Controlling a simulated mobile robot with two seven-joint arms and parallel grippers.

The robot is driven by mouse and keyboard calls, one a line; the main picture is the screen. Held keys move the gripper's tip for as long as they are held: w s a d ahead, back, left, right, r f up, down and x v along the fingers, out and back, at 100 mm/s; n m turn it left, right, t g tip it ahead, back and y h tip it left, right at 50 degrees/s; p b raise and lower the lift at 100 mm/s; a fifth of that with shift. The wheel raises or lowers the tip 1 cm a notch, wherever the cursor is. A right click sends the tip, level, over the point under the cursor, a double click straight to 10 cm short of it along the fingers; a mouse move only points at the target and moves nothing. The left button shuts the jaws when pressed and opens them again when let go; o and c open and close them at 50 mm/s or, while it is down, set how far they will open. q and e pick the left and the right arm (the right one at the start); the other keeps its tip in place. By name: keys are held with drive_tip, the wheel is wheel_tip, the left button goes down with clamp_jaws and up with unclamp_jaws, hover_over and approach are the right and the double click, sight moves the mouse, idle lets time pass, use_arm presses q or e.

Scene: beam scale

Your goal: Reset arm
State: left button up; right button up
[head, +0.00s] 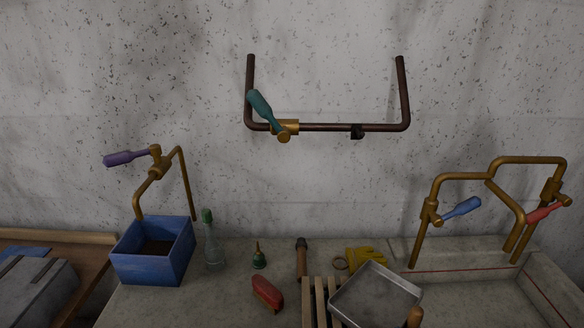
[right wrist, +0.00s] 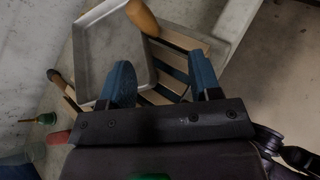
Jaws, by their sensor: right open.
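My right gripper (right wrist: 165,85) is open and empty in the right wrist view, its two blue fingers apart. Between and beyond the fingers lie a grey metal tray (right wrist: 110,50) and wooden slats (right wrist: 185,42); I cannot tell the gap to them. Neither gripper shows in the head view. There the tray (head: 372,296) leans on the slats (head: 320,300) at the front of the counter. My left gripper is not in view.
A blue box (head: 150,262), glass bottle (head: 211,245), small bell (head: 259,258), red object (head: 267,293) and yellow gloves (head: 368,257) stand on the counter. Brass pipes with a blue handle (head: 461,208) and red handle (head: 543,212) rise at right. A dark pipe (head: 330,127) with a teal handle (head: 261,107) is on the wall.

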drive_tip(key=s+d+f+m+g+y, duration=0.15)
drive_tip(key=s+m+y, duration=0.25)
drive_tip(key=s+m, duration=0.6)
drive_tip(key=s+d+r+m+g+y, duration=0.1)
drive_tip(key=s+d+m+g+y, duration=0.35)
drive_tip(key=m, duration=0.85)
use_arm(q)
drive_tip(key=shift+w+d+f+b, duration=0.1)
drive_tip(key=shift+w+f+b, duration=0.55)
drive_tip(key=shift+b, duration=0.85)
use_arm(e)
drive_tip(key=w+f+t, duration=0.3)
drive_tip(key=f+t, duration=0.1)
drive_tip(key=f, duration=0.3)
drive_tip(key=w+a+f+t, duration=0.1)
drive_tip(key=w+f+t, duration=0.2)
drive_tip(key=f+t, duration=0.2)
drive_tip(key=shift+w+a+f+n+y, duration=0.25)
drive_tip(key=shift+f+n+y, duration=0.1)
drive_tip(key=shift+f, duration=0.8)
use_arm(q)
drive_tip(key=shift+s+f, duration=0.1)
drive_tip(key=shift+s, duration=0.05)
